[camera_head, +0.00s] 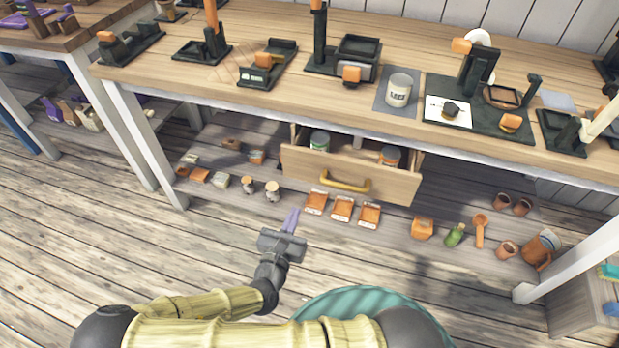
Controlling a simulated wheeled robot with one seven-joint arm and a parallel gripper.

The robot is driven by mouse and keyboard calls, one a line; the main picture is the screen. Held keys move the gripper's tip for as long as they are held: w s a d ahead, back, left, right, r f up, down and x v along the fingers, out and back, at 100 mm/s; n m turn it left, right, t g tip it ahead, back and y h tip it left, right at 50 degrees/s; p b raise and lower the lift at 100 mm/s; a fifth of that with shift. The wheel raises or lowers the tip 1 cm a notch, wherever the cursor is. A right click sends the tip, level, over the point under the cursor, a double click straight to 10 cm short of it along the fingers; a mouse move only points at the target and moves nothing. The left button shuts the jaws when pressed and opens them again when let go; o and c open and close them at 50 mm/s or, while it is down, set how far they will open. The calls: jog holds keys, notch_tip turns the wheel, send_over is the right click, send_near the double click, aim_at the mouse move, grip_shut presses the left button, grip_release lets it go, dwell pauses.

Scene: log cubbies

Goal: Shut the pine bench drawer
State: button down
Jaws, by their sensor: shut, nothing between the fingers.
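The pine bench drawer (390,187) hangs under the front edge of the wooden bench (230,92) and is pulled out. Its light wood front faces me and carries a curved brass-coloured handle (346,181). Inside the drawer I see a jar with a green lid (320,140) and an orange-topped container (390,156). My gripper (291,221) is shut and empty, with its purple fingers pointing up toward the drawer. It appears below and to the left of the handle, apart from it in the picture. How far it is from the drawer in depth is hard to tell.
A low shelf under the bench bears orange packets (342,208), a green bottle (455,235) and terracotta pots (507,249). White bench legs stand at left (141,140) and right (570,262). The plank floor (110,270) at left is clear.

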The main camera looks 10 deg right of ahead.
aim_at(313, 169)
jog(key=shift+w, duration=0.1)
jog(key=x, duration=1.4)
jog(key=shift+f, duration=0.1)
jog(key=x, duration=0.7)
jog(key=shift+w+b, duration=0.1)
jog(key=shift+b, duration=0.3)
jog(key=v, duration=1.4)
jog(key=shift+w, duration=0.1)
